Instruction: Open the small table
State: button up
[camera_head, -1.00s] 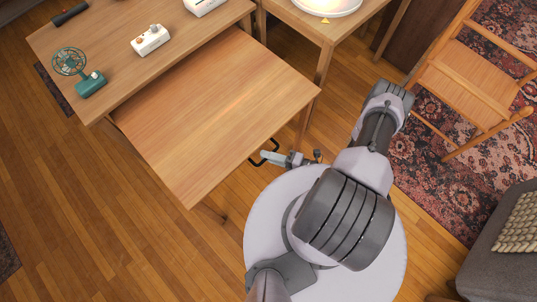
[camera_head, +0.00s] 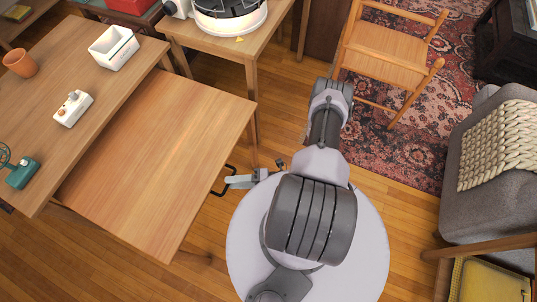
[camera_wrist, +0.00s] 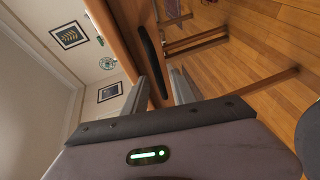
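The small table (camera_head: 160,150) is a light wooden top that sticks out from under a larger wooden table (camera_head: 90,85), with a wide part of its surface exposed. A black loop handle (camera_head: 219,192) is on its front edge. My gripper (camera_head: 232,181) is at this handle in the head view, its silver finger overlapping the loop. The exact contact is partly hidden.
A teal fan (camera_head: 22,172), white device (camera_head: 73,108), white box (camera_head: 113,47) and orange cup (camera_head: 20,63) stand on the larger table. A side table (camera_head: 225,48) is behind. A wooden chair (camera_head: 385,55) and grey sofa (camera_head: 500,200) are to the right. Floor is clear at front left.

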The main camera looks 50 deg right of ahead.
jog(key=p+v, duration=0.2)
jog(key=v, duration=1.3)
jog(key=shift+r, duration=0.2)
jog(key=shift+s, duration=0.1)
